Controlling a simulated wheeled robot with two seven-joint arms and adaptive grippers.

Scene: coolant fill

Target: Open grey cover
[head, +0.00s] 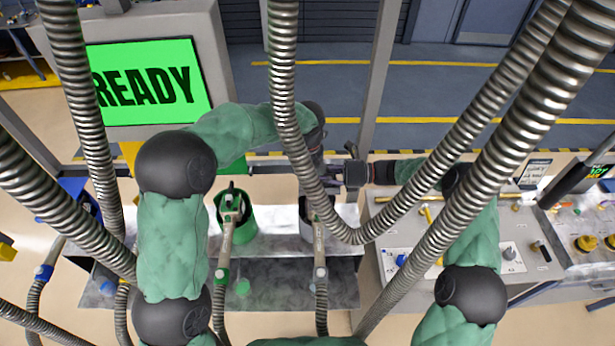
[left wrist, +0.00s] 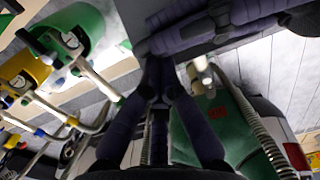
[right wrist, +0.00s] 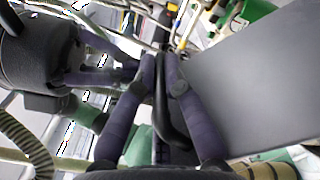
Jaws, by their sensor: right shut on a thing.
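A grey container (head: 306,222) with a hose nozzle (head: 319,235) stands on the shelf in the head view, its top partly hidden by my arm and a hose. My right gripper (right wrist: 158,75) is shut on a black looped bar (right wrist: 163,105). A large flat grey panel (right wrist: 250,75) lies right beside it; I cannot tell whether this is the grey cover. In the head view my right gripper (head: 350,172) is above and right of the grey container. My left gripper (left wrist: 159,72) has its fingertips together, close to the right gripper's fingers, and also shows in the right wrist view (right wrist: 120,72).
A green container (head: 243,232) with its own nozzle (head: 229,215) stands left of the grey one. A screen (head: 150,85) reads READY. A control panel (head: 530,250) with knobs is at right. Several metal hoses hang across the view. A post (head: 380,75) stands behind.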

